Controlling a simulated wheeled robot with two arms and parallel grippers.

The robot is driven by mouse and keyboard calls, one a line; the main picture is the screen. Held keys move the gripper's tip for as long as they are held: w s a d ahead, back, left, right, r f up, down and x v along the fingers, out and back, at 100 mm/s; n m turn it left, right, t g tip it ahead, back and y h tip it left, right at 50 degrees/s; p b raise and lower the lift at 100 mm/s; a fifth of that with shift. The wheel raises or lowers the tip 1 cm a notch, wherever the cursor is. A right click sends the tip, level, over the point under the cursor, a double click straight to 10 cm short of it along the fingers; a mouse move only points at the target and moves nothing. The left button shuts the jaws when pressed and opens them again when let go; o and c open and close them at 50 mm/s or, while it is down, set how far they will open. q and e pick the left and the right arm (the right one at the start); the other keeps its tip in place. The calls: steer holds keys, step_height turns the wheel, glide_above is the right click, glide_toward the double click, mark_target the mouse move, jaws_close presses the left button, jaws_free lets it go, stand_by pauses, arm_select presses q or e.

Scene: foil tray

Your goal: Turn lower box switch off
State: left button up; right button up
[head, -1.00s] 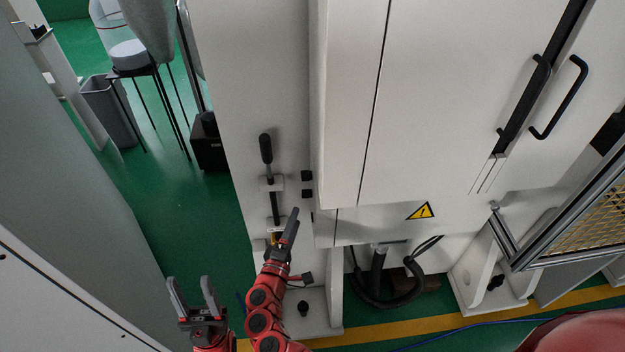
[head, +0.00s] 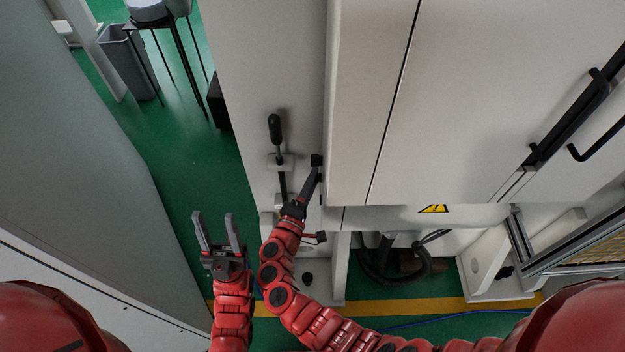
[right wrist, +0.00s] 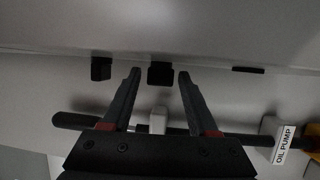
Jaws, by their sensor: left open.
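Two black box switches sit one above the other on the narrow side of the white cabinet. The upper switch (head: 317,160) shows just beyond the right fingertips in the head view, and it also shows in the right wrist view (right wrist: 101,68). The lower switch (right wrist: 160,74) lies between the tips of my right gripper (right wrist: 158,76), which is open around it; contact cannot be told. In the head view my right gripper (head: 314,175) hides the lower switch. My left gripper (head: 213,216) is open and empty, off to the left of the cabinet.
A black-handled lever (head: 275,130) stands on the cabinet beside the switches, with an OIL PUMP label (right wrist: 284,143) near it. A grey panel (head: 90,150) rises at the left. A warning sign (head: 433,209) and hoses (head: 390,270) are at lower right. Green floor lies between.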

jaws_close()
steer(key=shift+n+g+p, duration=0.3)
steer(key=shift+g+p, duration=0.2)
steer(key=shift+p, duration=0.5)
steer(key=shift+o, duration=1.3)
jaws_free()
steer(key=shift+y, duration=0.4)
